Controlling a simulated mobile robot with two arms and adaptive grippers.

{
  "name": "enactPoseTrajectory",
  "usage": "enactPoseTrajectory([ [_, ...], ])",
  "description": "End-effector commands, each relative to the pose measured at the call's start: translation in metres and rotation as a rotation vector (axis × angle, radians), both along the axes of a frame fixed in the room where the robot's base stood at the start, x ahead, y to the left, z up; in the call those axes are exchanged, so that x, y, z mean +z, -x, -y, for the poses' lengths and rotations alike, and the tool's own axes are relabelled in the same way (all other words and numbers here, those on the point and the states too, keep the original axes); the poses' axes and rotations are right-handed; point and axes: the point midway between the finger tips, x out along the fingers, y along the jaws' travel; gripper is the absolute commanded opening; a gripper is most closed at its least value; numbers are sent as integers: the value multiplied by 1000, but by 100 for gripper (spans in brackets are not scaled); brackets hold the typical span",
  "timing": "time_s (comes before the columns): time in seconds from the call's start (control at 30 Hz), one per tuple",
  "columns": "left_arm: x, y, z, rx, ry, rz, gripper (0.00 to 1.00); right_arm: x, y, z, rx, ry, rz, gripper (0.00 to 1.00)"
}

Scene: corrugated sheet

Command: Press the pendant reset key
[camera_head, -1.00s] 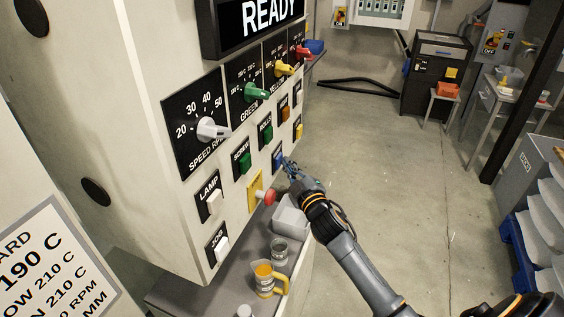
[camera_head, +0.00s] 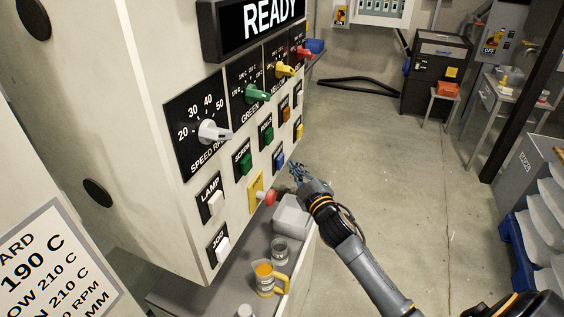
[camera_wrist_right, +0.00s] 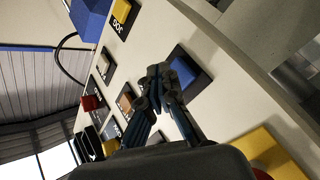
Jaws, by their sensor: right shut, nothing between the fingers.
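The control panel (camera_head: 227,178) carries a blue key (camera_head: 279,160) on a black plate at its lower right edge; I cannot read its label, so I cannot tell if it is the reset key. My right gripper (camera_head: 295,170) is shut and empty, just right of the blue key, with a small gap between them. In the right wrist view the blue key (camera_wrist_right: 184,72) shows just beyond and to the right of the closed fingertips (camera_wrist_right: 165,76), which partly cover its plate. My left gripper is not in view.
A red mushroom button (camera_head: 270,198) on a yellow plate sits below the blue key. Green keys, a white lamp key (camera_head: 216,203) and coloured knobs surround it. A grey bin (camera_head: 291,217) and an orange-filled jug (camera_head: 266,278) stand on the ledge below.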

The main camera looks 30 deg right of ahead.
Motion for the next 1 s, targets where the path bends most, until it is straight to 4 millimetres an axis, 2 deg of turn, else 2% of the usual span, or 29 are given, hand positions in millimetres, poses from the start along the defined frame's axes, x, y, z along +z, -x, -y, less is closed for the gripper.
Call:
enactPoseTrajectory([
  [0.5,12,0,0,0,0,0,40,0,35,29,1,1,-1,0],
  [1.0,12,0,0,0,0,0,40,0,35,30,0,0,0,0],
])
